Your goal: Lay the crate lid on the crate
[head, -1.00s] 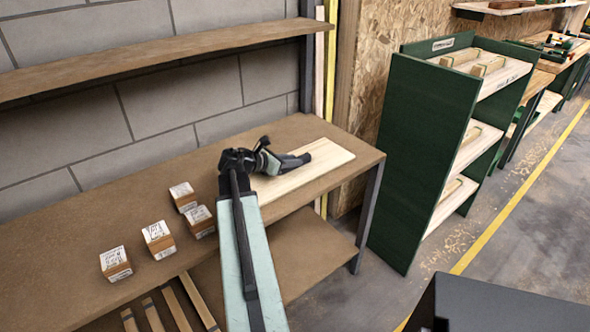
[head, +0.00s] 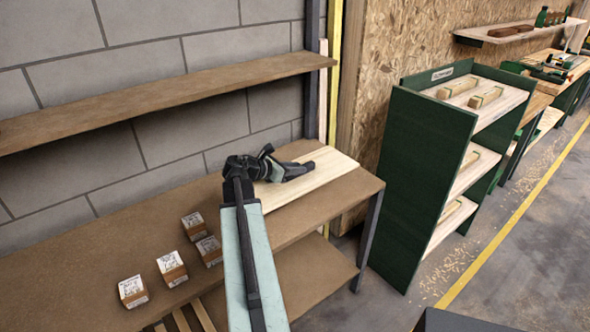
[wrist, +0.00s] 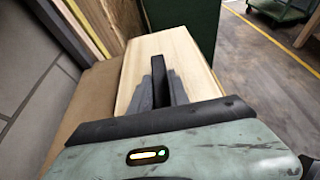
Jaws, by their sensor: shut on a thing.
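A pale wooden board, which looks like the crate lid (head: 325,171), is over the right end of the brown workbench. In the wrist view the lid (wrist: 180,47) stretches out ahead beneath the jaws. My gripper (head: 300,169) is above the lid. In the wrist view my gripper (wrist: 166,80) is shut on a dark upright piece on the lid that looks like its handle. The lid looks slightly raised in the head view, but I cannot tell whether it is clear of the bench. I cannot make out the crate in either view.
Several small labelled blocks (head: 171,268) stand on the left of the workbench (head: 110,234). A wall shelf (head: 150,99) runs above it. A green shelving unit (head: 425,170) stands right of the bench. Open floor with a yellow line (head: 520,207) lies beyond.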

